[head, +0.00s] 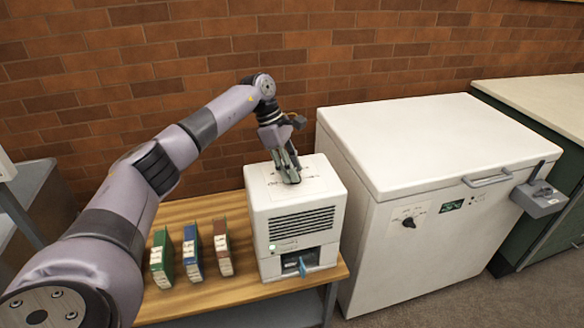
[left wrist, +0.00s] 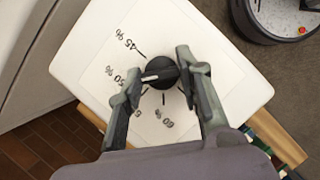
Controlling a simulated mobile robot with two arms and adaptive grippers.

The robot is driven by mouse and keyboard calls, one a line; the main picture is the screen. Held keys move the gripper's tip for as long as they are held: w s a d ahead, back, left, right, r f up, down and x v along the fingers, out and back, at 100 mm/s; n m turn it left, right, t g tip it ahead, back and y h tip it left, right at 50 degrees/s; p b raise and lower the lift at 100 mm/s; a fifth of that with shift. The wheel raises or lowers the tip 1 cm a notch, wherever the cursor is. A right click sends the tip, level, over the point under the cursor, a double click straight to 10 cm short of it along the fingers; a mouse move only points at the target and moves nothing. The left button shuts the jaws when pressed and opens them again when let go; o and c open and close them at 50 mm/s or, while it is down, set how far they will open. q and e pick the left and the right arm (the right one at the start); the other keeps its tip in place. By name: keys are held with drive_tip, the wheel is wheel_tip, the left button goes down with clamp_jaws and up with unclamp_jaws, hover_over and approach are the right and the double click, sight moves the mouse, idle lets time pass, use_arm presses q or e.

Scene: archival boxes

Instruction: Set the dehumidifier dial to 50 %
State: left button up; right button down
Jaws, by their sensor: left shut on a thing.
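The white dehumidifier (head: 262,215) stands on a wooden bench, with a dial plate on its top. My left gripper (head: 291,179) reaches down onto that top from above. In the left wrist view, its fingers are shut on the black dial knob (left wrist: 160,74), one finger on each side. The knob's white pointer line is turned to the left, towards the 50 % label (left wrist: 127,80). The left finger covers the plate between them, so exact alignment cannot be told. The 45 % label (left wrist: 124,41) is above and the 60 % label (left wrist: 166,118) below. My right gripper is not in view.
Green (head: 162,257), blue (head: 193,252) and brown (head: 222,247) binders stand on the wooden bench (head: 236,290) left of the dehumidifier. A large white chest freezer (head: 430,150) stands close on its right. A brick wall (head: 200,70) is behind.

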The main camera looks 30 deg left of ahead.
use_arm(q)
drive_tip(key=shift+m+g, duration=0.3)
drive_tip(key=shift+m, duration=0.7)
drive_tip(key=o, duration=1.2)
drive_tip(key=shift+c, duration=0.2)
drive_tip(key=shift+r, duration=0.1)
drive_tip(key=v, duration=1.2)
drive_tip(key=shift+w, duration=0.15)
drive_tip(key=shift+a, duration=0.1)
